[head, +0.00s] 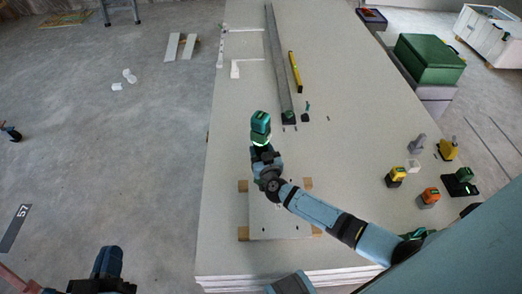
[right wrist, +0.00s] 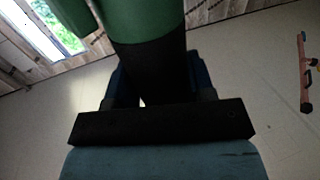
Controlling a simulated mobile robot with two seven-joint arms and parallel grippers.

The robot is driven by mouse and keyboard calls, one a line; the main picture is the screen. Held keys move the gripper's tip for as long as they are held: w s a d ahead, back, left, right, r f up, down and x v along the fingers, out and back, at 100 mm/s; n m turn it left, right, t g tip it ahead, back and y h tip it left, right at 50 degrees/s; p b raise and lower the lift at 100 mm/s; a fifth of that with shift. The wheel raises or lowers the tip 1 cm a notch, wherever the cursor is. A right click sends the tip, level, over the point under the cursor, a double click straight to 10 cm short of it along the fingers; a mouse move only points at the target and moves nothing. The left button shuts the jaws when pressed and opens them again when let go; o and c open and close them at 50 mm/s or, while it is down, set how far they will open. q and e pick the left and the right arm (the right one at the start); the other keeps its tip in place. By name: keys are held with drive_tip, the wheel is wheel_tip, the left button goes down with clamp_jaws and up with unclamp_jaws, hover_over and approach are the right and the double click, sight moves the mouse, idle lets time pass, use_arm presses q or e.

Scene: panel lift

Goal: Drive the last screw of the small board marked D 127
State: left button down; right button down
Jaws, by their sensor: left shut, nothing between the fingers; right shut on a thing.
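A small pale board (head: 284,222) lies on wooden battens (head: 243,233) near the front end of the large panel stack. My right arm crosses over it, and its marking cannot be read. My right gripper (head: 264,148) is shut on a green and black power tool (head: 260,125), above the board's far edge. In the right wrist view the tool's dark grip (right wrist: 152,75) sits between the dark blue fingers. The tool's tip and any screw under it cannot be made out. My left gripper (head: 108,262) is shut and empty, low at the left, away from the stack.
The panel stack (head: 225,170) has bare space left of the board. A long grey bar (head: 278,65) and a yellow level (head: 295,72) lie farther back. A yellow tool (head: 396,176) and an orange tool (head: 429,197) stand at the right. A green case (head: 430,58) stands beyond the right edge.

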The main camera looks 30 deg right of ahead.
sight(261, 141)
drive_tip(key=shift+s+f, duration=0.1)
idle(0.3)
drive_tip(key=shift+r+p, duration=2.4)
drive_tip(key=shift+p, duration=0.5)
